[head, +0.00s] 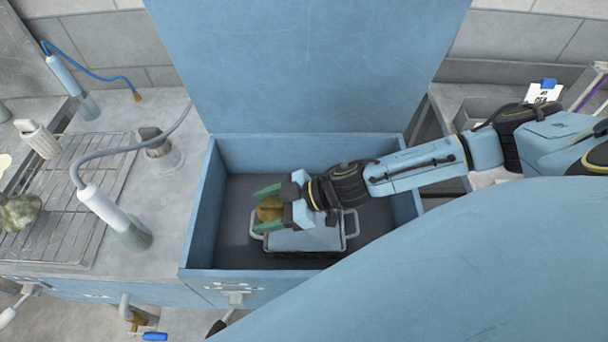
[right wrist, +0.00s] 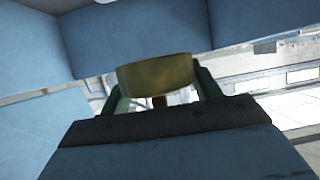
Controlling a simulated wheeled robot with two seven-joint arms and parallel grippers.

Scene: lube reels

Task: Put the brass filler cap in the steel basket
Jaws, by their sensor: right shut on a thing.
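The brass filler cap (head: 270,208) is between the green fingers of my right gripper (head: 268,208), which is shut on it. In the right wrist view the cap (right wrist: 155,75) shows as a dull brass disc between the two fingers (right wrist: 158,90). The steel basket (head: 351,228) is inside the blue open bin, below my right gripper and partly hidden by it. The cap is over the left end of the basket in the head view; I cannot tell its height above it. My left gripper is not in view.
The blue bin (head: 198,215) has high walls around the basket and a raised lid (head: 305,65) behind. On the left counter are a wire rack (head: 85,200), a white-handled hose nozzle (head: 105,208) and a small jar (head: 160,150). The bin's dark floor is clear at left.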

